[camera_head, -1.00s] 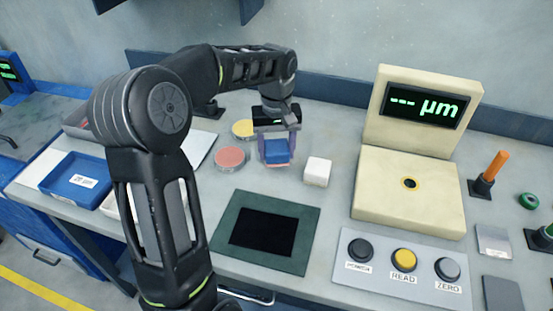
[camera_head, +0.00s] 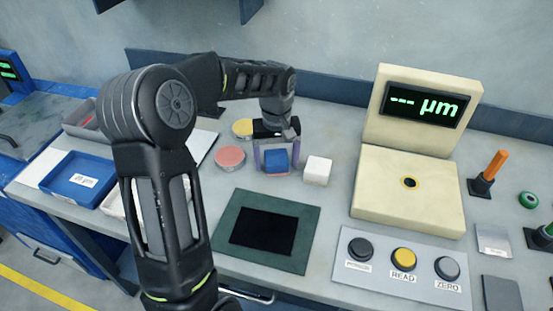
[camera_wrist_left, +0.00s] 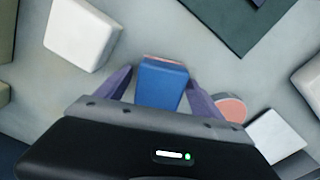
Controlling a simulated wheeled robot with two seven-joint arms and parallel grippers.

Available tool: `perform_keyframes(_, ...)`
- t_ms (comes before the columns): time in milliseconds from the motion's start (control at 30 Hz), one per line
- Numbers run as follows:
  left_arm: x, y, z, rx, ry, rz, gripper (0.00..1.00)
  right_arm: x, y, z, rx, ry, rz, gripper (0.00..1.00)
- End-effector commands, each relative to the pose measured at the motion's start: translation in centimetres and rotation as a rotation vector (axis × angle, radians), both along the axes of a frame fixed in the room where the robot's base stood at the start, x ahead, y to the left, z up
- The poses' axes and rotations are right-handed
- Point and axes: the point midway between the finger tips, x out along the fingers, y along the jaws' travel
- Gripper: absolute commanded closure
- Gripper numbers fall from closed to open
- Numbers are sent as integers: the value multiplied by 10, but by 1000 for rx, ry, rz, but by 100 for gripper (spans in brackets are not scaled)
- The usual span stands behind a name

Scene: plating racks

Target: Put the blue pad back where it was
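The blue pad (camera_head: 275,157) is a small block with a blue top and a reddish lower edge. It appears to rest on the bench, between the pink disc (camera_head: 230,157) and the white block (camera_head: 318,170). My left gripper (camera_head: 277,160) is above it with a finger on each side. The fingers stand wider than the pad, with gaps beside it. In the left wrist view, the blue pad (camera_wrist_left: 160,84) sits between the spread fingers of the left gripper (camera_wrist_left: 159,80). My right gripper is not in view.
A yellow disc (camera_head: 243,127) lies behind the pink disc. A green-framed black plate (camera_head: 229,211) lies in front. The cream gauge (camera_head: 407,205) and button panel (camera_head: 375,270) stand right. A blue tray (camera_head: 62,192) is at left. Bare bench lies between pad and plate.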

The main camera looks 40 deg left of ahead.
Motion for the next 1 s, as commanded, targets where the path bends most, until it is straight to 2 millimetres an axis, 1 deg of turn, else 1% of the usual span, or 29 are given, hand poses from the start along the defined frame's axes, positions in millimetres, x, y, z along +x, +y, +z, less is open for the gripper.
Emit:
perform_keyframes(267, 0, 0, 2, 0, 0, 0, 22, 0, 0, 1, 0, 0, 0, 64)
perform_keyframes(333, 0, 0, 6, 1, -1, 1, 22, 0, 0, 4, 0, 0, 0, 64)
perform_keyframes(433, 1, 0, 13, 1, -3, 0, 22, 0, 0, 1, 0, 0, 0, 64)
perform_keyframes(567, 1, 0, 33, 2, -5, 0, 22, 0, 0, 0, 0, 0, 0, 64)
perform_keyframes(800, 1, 0, 84, 2, -5, 0, 22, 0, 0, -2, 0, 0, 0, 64)
perform_keyframes(900, 1, 0, 103, 1, -4, -1, 22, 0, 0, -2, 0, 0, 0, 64)
perform_keyframes(1000, 1, 0, 115, 1, -3, 0, 22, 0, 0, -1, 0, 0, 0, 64)
